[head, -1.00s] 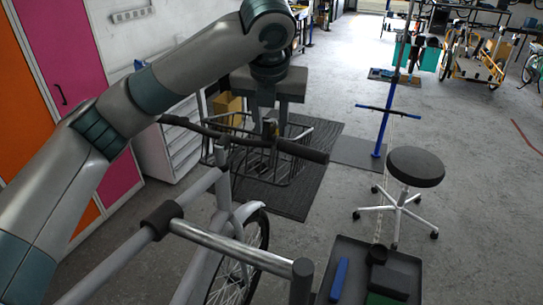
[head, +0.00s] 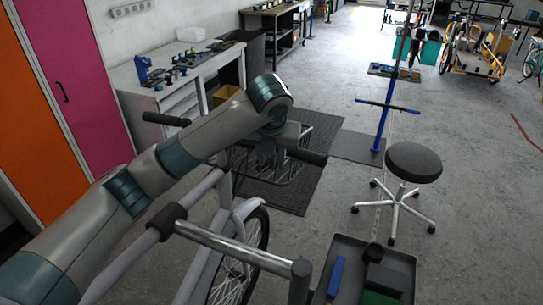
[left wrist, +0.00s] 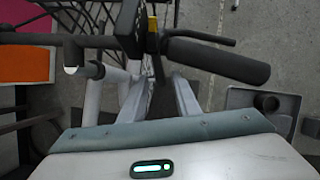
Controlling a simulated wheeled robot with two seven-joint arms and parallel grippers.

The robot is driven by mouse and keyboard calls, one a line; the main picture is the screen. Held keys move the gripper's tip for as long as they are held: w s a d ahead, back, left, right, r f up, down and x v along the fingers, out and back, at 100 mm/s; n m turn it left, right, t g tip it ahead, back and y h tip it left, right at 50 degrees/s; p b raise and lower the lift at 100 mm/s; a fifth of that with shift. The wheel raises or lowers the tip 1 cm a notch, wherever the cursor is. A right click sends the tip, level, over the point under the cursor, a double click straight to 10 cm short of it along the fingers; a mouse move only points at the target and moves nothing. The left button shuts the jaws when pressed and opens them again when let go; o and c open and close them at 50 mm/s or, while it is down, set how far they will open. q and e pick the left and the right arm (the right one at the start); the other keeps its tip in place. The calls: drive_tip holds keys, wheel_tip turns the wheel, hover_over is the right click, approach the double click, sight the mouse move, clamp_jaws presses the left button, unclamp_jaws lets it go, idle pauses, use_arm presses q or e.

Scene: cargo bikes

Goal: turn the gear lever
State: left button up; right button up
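The grip also lies at the upper right in the left wrist view (left wrist: 218,60). A small yellow-marked black part (left wrist: 152,38) sits on the bar beside the grip, seemingly the gear lever; its shape is hard to make out. My left gripper (left wrist: 156,88) has its two pale fingers apart, with a dark part showing between them and no clear contact. My right gripper is not in view.
A black front basket (head: 290,172) is below the bar. A silver crossbar (head: 235,247) runs in front. A dark tray (head: 398,262) with a blue item stands at lower right, and a stool (head: 414,163) beyond.

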use_arm(q)
drive_tip(key=shift+w+f, duration=0.15)
drive_tip(key=shift+f, duration=0.25)
clamp_jaws()
